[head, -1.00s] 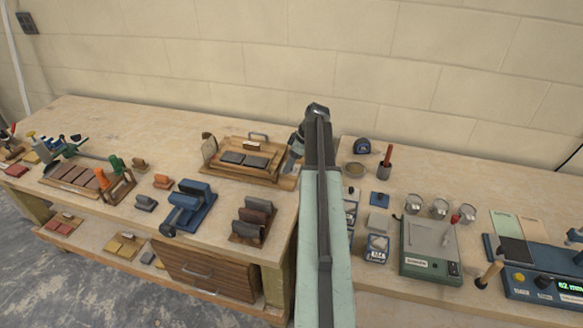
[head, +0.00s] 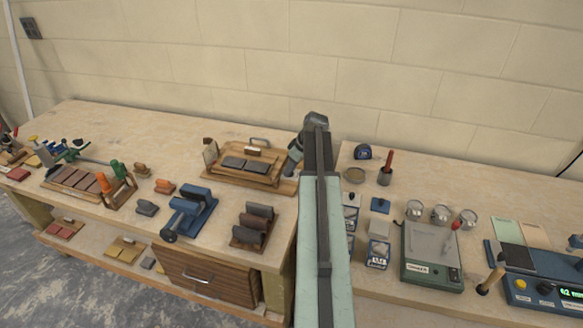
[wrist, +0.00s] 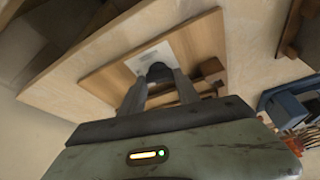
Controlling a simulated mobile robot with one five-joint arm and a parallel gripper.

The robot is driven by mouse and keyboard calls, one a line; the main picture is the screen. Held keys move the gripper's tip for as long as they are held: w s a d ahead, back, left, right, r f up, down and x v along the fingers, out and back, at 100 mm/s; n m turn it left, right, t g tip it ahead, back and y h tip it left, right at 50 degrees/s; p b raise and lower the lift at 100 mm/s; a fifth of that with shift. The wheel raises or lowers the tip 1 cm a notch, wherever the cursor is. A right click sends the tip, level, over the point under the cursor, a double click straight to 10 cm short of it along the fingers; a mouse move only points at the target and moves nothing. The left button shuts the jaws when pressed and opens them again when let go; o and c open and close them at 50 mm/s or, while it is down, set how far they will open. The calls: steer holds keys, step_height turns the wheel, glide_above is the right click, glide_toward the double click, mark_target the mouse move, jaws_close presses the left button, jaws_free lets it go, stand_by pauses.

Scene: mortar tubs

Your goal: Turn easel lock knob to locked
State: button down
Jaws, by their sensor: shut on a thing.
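The easel (head: 207,174) is a low wooden frame on a wooden base near the back right of the left bench. In the wrist view its board (wrist: 108,73) carries a pale plate (wrist: 147,56). A dark round knob (wrist: 158,69) sits at that plate. My gripper (wrist: 160,82) has its two fingers on either side of the knob and is shut on it. In the head view my gripper (head: 292,164) reaches down at the easel's right end. My arm hides the knob there, and I cannot read its lock position.
A blue tool (head: 190,212) and a rack of dark blocks (head: 254,226) stand in front of the easel. The bench behind the easel is mostly clear.

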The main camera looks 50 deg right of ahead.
steer(key=m+h, duration=0.1)
steer(key=m, duration=0.3)
steer(key=shift+a+m+h, duration=0.2)
steer(key=shift+m+h, duration=0.1)
steer(key=shift+h, duration=0.1)
steer(key=m+h, duration=0.1)
steer(key=m, duration=0.2)
steer(key=shift+a+m, duration=0.1)
steer(key=shift+m, duration=0.2)
steer(key=m+g+h, duration=0.1)
steer(key=m, duration=0.2)
steer(key=m+g+h, duration=0.1)
steer(key=m, duration=0.2)
steer(key=shift+w+m, duration=0.15)
steer(key=shift+m, duration=0.25)
steer(key=c, duration=0.9)
jaws_free()
steer(key=shift+a+r, duration=0.1)
